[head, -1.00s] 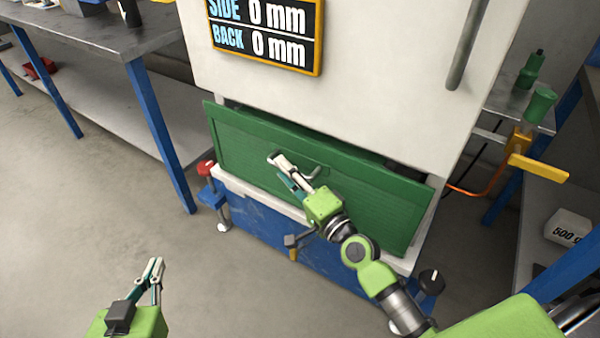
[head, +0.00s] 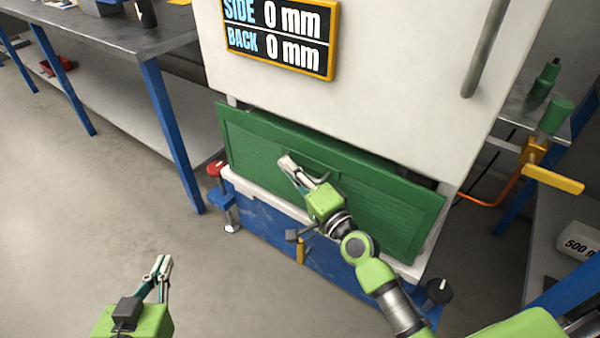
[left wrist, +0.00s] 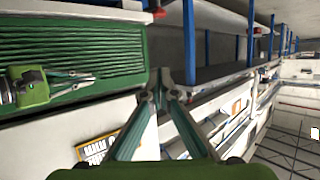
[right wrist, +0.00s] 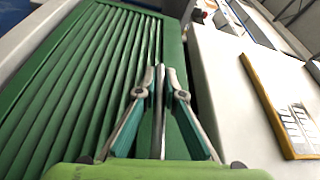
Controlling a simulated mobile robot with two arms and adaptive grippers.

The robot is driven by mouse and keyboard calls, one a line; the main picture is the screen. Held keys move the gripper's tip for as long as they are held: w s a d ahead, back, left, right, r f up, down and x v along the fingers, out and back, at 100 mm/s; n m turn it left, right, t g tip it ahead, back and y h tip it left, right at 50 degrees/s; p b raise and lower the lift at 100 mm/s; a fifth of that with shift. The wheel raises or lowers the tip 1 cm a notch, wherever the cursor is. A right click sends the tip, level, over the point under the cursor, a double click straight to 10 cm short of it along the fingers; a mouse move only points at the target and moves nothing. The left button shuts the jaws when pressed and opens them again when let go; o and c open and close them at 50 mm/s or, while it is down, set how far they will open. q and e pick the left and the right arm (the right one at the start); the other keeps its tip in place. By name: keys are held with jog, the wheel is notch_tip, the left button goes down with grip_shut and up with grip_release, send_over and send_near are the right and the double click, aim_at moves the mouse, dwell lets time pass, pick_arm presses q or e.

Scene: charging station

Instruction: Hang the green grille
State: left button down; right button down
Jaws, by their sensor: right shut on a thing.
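The green grille (head: 385,205) is a wide slatted panel at the front of the white cabinet, above the blue base. It looks slightly tilted, with a dark gap behind its top edge. Its slats show in the right wrist view (right wrist: 75,75) and the left wrist view (left wrist: 75,50). My right gripper (head: 285,162) is shut on the grille's bar handle (right wrist: 159,105), near the panel's middle. My left gripper (head: 162,262) is away from the grille, at the lower left over the floor, holding nothing. Its fingertips are close together; whether they touch is unclear.
The white cabinet (head: 400,90) rises above the grille, with a sign (head: 282,38) reading 0 mm for side and back. A blue clamp with a red knob (head: 215,168) stands at the left. A workbench (head: 110,35) is at upper left, an orange lever (head: 553,180) at right.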

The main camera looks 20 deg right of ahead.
aim_at(316, 183)
jog(key=shift+r, duration=0.15)
